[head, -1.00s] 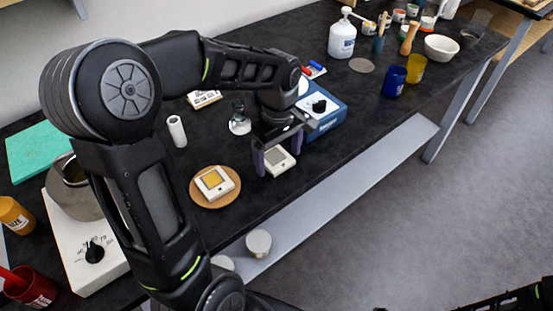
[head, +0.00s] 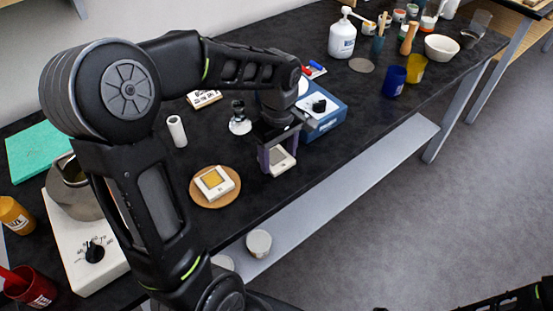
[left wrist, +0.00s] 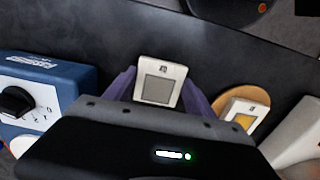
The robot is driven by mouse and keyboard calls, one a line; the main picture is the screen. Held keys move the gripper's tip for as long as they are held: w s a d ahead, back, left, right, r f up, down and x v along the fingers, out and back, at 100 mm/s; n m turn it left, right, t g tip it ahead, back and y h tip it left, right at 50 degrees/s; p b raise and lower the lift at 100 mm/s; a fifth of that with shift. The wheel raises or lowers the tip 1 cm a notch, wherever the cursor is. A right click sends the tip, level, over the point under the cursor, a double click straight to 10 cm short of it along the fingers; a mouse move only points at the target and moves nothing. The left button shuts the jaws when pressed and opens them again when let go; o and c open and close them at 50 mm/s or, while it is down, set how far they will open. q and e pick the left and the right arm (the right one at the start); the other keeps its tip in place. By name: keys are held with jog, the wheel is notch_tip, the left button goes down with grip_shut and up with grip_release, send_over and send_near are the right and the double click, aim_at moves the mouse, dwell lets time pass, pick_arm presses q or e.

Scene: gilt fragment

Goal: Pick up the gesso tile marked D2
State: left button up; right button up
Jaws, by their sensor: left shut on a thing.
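A white square tile with a grey centre (head: 284,158) is between the fingers of my left gripper (head: 279,156), near the front edge of the black bench. The left gripper is shut on it, with a purple finger on each side. In the left wrist view the grey-centred tile (left wrist: 158,88) shows between the fingers; its small dark mark is too small to read surely. A second white tile with a yellow centre (head: 214,182) lies on a round wooden board (head: 194,197), left of the gripper.
A blue device with a black knob (head: 327,118) stands just behind and right of the gripper. A white hot plate (head: 76,262) with a metal pot is at the left. Cups, a bowl (head: 441,47) and a white pump bottle (head: 342,40) stand farther right.

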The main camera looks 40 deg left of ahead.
aim_at(278, 160)
pick_arm(q)
jog(key=shift+c, duration=0.8)
notch_tip(278, 160, up, 10)
dwell(0.5)
